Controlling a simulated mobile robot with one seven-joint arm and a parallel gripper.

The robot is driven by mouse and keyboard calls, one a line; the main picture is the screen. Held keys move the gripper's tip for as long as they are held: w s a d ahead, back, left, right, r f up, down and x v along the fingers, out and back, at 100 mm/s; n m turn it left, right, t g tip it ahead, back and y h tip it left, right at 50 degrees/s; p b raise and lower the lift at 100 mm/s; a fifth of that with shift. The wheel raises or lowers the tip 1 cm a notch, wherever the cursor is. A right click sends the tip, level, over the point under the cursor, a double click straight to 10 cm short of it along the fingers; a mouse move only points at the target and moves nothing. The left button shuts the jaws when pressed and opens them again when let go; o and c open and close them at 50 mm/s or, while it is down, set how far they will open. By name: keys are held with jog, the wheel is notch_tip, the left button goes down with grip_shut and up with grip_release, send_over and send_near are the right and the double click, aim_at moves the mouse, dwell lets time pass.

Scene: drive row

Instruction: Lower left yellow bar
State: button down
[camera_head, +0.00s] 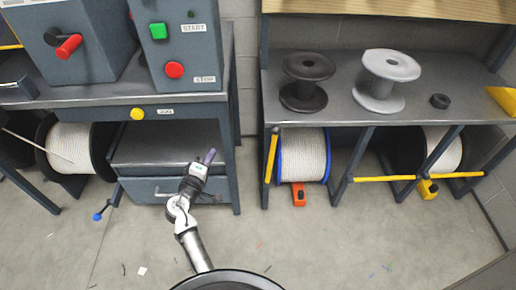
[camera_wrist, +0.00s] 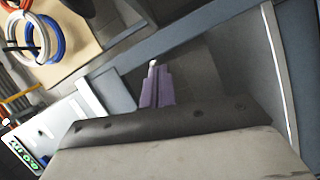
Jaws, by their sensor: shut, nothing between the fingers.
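The left yellow bar (camera_head: 271,156) stands nearly upright along the left front leg of the right-hand bench, beside a blue-rimmed spool of white rope (camera_head: 304,155). Two other yellow bars lie roughly level, the middle one (camera_head: 385,179) and the right one (camera_head: 458,175). My gripper (camera_head: 209,157) is shut and empty, with purple fingers, in front of the left bench's drawer unit and left of the upright bar. In the wrist view the fingers (camera_wrist: 157,88) are together, with dark panels behind them. I cannot pick out the left yellow bar in the wrist view.
The left bench (camera_head: 115,95) carries grey control boxes. The right bench (camera_head: 350,103) holds a black spool (camera_head: 305,80) and a grey spool (camera_head: 385,80). An orange block (camera_head: 298,194) sits below the blue-rimmed spool. The floor in front is mostly clear.

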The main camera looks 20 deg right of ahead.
jog(key=s+d+f+g+h, duration=0.25)
jog(key=s+d+f, duration=0.2)
jog(key=d, duration=0.35)
jog(key=s+d+p+x, duration=0.1)
jog(key=s+p+x, duration=0.1)
jog(key=x, duration=1)
jog(key=shift+w+d, duration=0.25)
jog(key=shift+d, duration=0.3)
jog(key=shift+f+h, duration=0.1)
jog(key=shift+h, duration=0.15)
